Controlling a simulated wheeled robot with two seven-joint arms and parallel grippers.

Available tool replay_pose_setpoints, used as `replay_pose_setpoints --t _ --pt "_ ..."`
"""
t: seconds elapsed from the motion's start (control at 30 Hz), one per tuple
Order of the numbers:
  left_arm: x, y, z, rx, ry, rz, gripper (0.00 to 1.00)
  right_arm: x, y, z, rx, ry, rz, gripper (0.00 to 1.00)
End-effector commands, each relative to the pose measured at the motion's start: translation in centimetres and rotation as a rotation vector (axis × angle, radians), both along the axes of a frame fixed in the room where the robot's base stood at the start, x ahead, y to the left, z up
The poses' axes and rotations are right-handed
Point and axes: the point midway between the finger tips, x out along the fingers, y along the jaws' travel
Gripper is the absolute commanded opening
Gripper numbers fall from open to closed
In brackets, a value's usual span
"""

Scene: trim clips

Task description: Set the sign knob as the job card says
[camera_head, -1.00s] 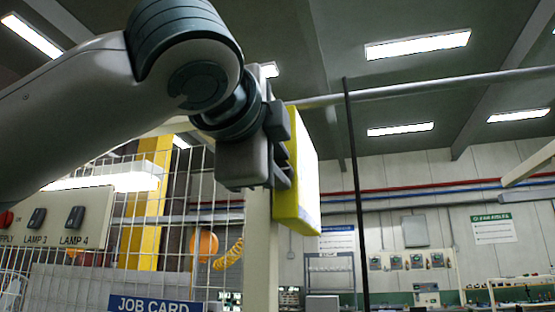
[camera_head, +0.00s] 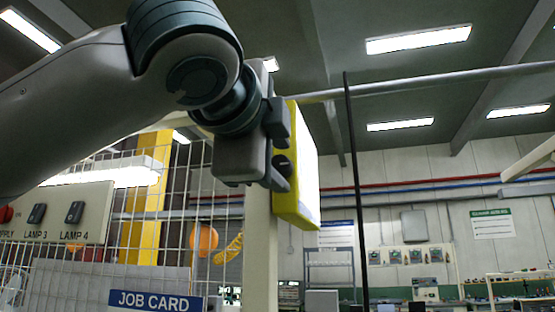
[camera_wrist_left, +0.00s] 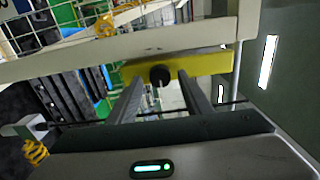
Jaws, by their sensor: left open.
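The sign is a yellow box (camera_head: 288,205) with a bright white face, mounted on a pale post in the head view. A black round knob (camera_head: 282,165) sits on its yellow side. My left gripper (camera_head: 280,150) is at that side, open, with one finger above the knob and one below. In the left wrist view the knob (camera_wrist_left: 160,75) on the yellow side (camera_wrist_left: 205,65) shows between the two finger ends, with gaps on both sides. The job card (camera_head: 155,302) shows only its blue heading at the bottom edge; its instructions are out of view. My right gripper is not in view.
A switch panel (camera_head: 95,215) with LAMP 3 and LAMP 4 switches is at the left, before a wire mesh (camera_head: 170,230). The pale post (camera_head: 259,245) stands under the gripper. A thin dark pole (camera_head: 356,200) stands to the right of the sign.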

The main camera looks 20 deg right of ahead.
Motion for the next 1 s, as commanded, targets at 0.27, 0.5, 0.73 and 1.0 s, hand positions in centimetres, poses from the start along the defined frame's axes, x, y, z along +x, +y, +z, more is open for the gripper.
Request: replay_pose_setpoints --t 0.27,0.5,0.73,1.0 --pt "-1.3 0.9 -0.1 -0.001 -0.002 0.001 0.45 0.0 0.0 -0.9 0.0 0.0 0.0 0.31" --pt "-4.5 3.0 -0.3 -0.003 -0.004 0.0 0.45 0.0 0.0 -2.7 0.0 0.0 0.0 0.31" --pt "-8.4 5.7 -0.3 -0.002 -0.003 0.0 0.45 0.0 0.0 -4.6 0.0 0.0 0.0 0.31" --pt "-11.9 8.0 -0.2 -0.001 -0.002 0.0 0.45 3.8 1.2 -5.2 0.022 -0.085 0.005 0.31"
